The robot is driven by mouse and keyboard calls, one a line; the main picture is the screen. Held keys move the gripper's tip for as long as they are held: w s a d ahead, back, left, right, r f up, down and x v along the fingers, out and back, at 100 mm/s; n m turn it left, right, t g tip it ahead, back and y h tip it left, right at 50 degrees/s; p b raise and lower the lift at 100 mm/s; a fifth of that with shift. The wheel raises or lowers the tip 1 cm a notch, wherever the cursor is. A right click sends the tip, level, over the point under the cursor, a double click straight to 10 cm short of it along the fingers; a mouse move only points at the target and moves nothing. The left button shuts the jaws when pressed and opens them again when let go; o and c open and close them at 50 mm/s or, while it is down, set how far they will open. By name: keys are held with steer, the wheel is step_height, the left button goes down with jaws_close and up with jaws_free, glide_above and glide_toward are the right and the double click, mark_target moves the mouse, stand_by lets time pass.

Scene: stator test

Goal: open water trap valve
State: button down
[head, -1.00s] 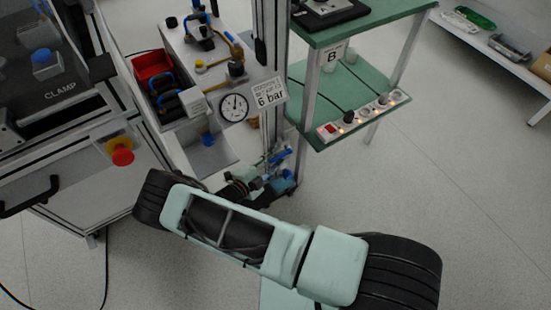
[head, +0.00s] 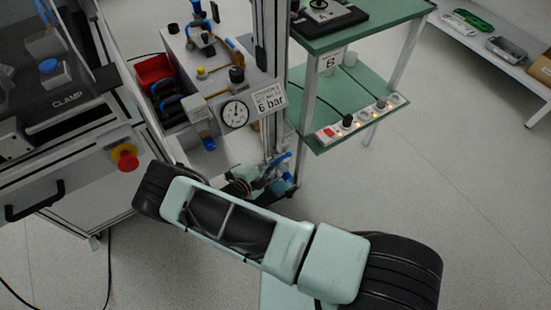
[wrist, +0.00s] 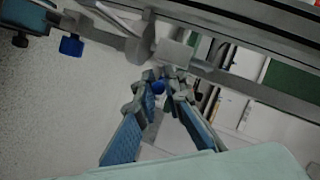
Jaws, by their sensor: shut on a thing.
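In the wrist view my gripper (wrist: 160,84) has its blue-padded fingers closed in around a small blue part (wrist: 158,88), which looks like the water trap valve's handle. Only a little of this blue part shows between the fingertips. Above them is a pale grey fitting along a metal rail (wrist: 178,55). The valve cannot be told apart from the gripper there.
A second blue knob (wrist: 70,45) hangs at upper left in the wrist view. The head view shows a pressure gauge (head: 235,114) with a 6 bar label, a red stop button (head: 124,157) and a green shelf (head: 330,135) with a power strip. Open floor lies at right.

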steer(key=shift+r, duration=0.1)
stand_by(0.3)
steer(key=c, duration=2)
jaws_free()
steer(key=shift+s+a, duration=0.1)
steer(key=v, duration=1.1)
steer(key=shift+s+a+r, duration=0.2)
steer(key=shift+s+r, duration=0.05)
steer(key=shift+c, duration=0.6)
